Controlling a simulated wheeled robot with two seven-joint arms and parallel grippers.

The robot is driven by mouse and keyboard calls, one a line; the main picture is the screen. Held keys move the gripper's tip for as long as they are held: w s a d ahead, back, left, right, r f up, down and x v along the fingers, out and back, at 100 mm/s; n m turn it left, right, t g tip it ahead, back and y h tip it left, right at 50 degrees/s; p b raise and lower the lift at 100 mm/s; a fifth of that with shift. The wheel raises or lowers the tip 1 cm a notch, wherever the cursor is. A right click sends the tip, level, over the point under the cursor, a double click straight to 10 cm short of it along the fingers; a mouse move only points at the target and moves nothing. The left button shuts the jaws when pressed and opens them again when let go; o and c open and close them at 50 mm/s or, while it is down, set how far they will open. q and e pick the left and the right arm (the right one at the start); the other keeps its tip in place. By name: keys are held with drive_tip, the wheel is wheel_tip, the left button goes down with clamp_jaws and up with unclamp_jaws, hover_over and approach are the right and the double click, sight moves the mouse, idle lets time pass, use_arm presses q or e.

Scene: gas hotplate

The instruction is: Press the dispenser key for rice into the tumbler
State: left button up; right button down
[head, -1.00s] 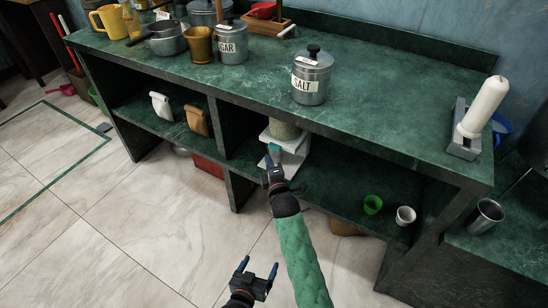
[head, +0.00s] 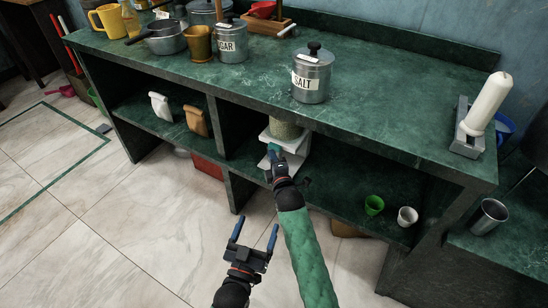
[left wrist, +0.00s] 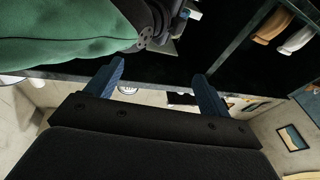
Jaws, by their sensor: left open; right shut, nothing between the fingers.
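The white dispenser (head: 297,143) stands on the lower shelf under the counter, with a jar of pale grain (head: 285,130) in its upper part. My right gripper (head: 273,155) is shut and empty at the dispenser's front. A small teal patch, perhaps the key, shows at its fingertips; I cannot tell whether they touch it. My right gripper and forearm hide the dispenser's lower front, and no tumbler can be made out there. A metal cup (head: 489,217) stands on the lower surface at the right. My left gripper (head: 256,233) is open and empty over the floor; its fingers also show in the left wrist view (left wrist: 158,85).
The salt canister (head: 311,78) stands on the counter (head: 400,110) above. An upright divider (head: 222,130) is left of the dispenser. The floor in front is clear.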

use_arm(q)
drive_tip(key=shift+t, duration=0.9)
drive_tip(key=shift+a+r, duration=0.15)
drive_tip(key=shift+r, duration=2.15)
use_arm(e)
drive_tip(key=shift+w+d, duration=0.15)
drive_tip(key=shift+w, duration=0.15)
